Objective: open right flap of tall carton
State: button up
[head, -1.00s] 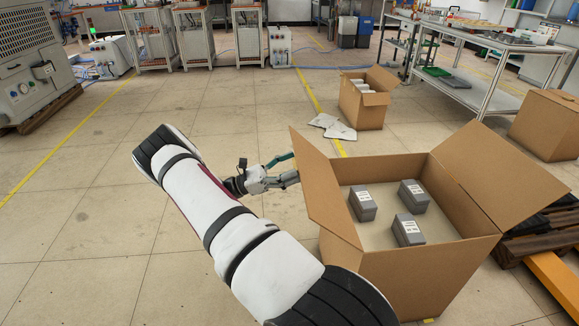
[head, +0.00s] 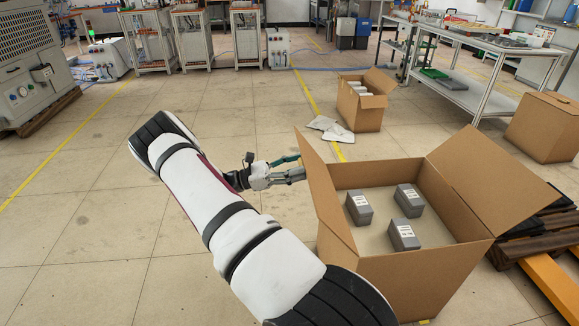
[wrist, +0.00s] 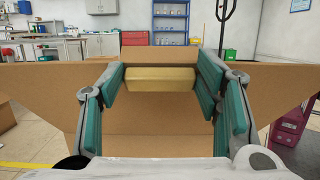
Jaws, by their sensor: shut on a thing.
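The tall carton (head: 420,282) is a brown box standing open at the lower right of the head view. Its wide right flap (head: 497,178) leans outward to the right. Its left flap (head: 322,190) stands up and tilts outward. My gripper (head: 303,172) is just left of the left flap, its tips close to it; contact is unclear. In the wrist view my gripper (wrist: 160,76) has its teal pads apart with a tan block (wrist: 158,79) filling the gap. Behind it a broad cardboard panel (wrist: 270,90) spans the view.
Several grey boxes (head: 404,234) stand inside the carton. A smaller open carton (head: 368,117) and white sheets (head: 330,127) are on the floor behind. The floor to the left is clear.

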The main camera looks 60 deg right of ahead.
aim_at(303, 161)
jog(key=shift+s+d+r+t+y+p, duration=0.5)
jog(key=shift+s+d+r+t+p, duration=0.3)
jog(key=shift+s+r+p, duration=0.35)
jog(key=shift+w, duration=0.1)
jog(key=shift+f, duration=0.1)
jog(key=o, duration=1.7)
jog(key=shift+w, duration=0.1)
jog(key=v, duration=1.2)
jog(key=shift+d+f, duration=0.1)
